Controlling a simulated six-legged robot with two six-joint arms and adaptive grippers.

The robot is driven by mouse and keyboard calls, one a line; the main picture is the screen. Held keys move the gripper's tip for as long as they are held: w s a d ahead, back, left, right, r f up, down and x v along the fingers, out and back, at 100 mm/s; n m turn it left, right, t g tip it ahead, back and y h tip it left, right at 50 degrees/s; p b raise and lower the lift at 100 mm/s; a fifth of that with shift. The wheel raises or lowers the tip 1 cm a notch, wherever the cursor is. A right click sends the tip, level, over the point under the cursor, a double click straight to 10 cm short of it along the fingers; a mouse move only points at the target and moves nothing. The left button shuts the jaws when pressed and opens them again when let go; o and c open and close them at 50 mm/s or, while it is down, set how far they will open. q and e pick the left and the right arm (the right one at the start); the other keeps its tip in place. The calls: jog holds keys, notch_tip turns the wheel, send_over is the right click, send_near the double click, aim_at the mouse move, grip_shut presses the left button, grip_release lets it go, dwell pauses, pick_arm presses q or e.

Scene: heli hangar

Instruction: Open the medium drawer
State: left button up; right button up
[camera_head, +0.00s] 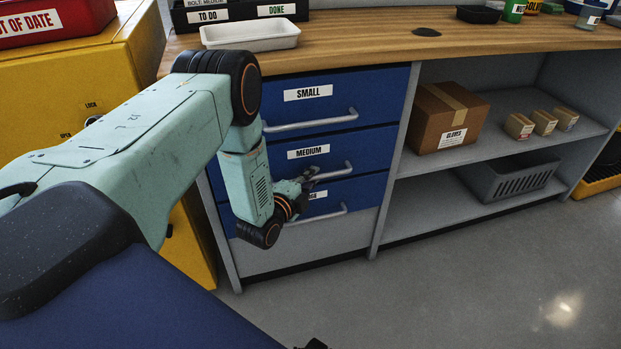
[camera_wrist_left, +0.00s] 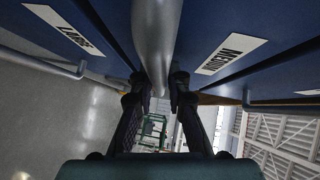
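The medium drawer (camera_head: 372,144) is blue and sits between the small drawer (camera_head: 385,93) and the large drawer (camera_head: 368,190). It looks flush with them. Its grey bar handle (camera_head: 335,171) is partly hidden by my left gripper (camera_head: 303,183). In the left wrist view, the handle (camera_wrist_left: 154,40) runs between the two dark fingers of my left gripper (camera_wrist_left: 157,88). The fingertips sit close on both sides of the bar and appear shut on it. The MEDIUM label (camera_wrist_left: 232,53) is right of the handle and the LARGE label (camera_wrist_left: 65,30) is left. My right gripper does not show.
The wooden worktop (camera_head: 360,45) carries a white tray (camera_head: 250,36). Open shelves to the right hold a cardboard box (camera_head: 440,115), small boxes and a grey crate (camera_head: 508,176). A yellow cabinet (camera_head: 70,85) stands left. The floor (camera_head: 450,280) before the drawers is clear.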

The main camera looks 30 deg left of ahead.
pick_arm(q)
grip_shut()
jog(key=shift+s+d, duration=0.1)
jog(key=shift+d, duration=0.05)
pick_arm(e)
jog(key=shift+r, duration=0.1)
